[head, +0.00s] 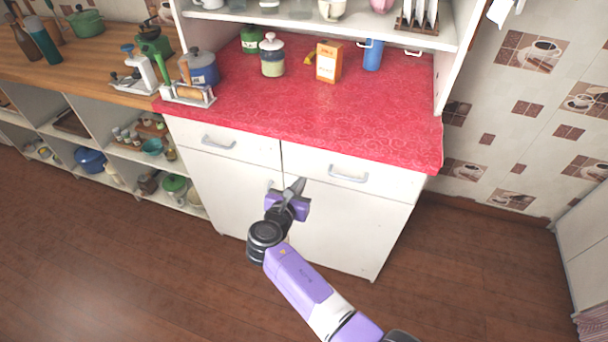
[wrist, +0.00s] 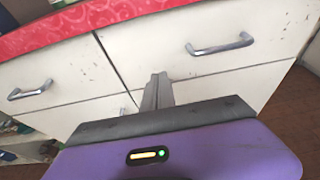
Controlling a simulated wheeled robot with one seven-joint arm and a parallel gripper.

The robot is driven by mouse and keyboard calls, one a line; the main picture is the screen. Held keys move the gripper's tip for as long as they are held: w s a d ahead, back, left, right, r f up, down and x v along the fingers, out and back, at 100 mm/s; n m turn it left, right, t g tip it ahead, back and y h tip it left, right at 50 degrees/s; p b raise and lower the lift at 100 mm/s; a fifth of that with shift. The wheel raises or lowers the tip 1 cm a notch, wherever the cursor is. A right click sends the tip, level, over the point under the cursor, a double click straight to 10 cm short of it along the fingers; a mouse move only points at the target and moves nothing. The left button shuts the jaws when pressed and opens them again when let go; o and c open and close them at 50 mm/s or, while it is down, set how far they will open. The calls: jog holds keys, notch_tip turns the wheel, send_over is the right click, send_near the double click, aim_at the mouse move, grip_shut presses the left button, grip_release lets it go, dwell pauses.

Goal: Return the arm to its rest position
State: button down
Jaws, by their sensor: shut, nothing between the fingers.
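My gripper (head: 297,186) is at the end of my purple and white arm, in front of the white cabinet (head: 345,226) and below the level of its counter top. Its two grey fingers are together with nothing between them. In the wrist view my gripper (wrist: 159,78) points at the cabinet front, between two drawer handles. Whether the fingertips touch the cabinet front I cannot tell.
Drawer handles (head: 348,175) stick out near my gripper. A wooden counter (head: 70,62) stands left. The brown floor (head: 130,265) is clear.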

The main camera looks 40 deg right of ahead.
jog(key=v, duration=0.6)
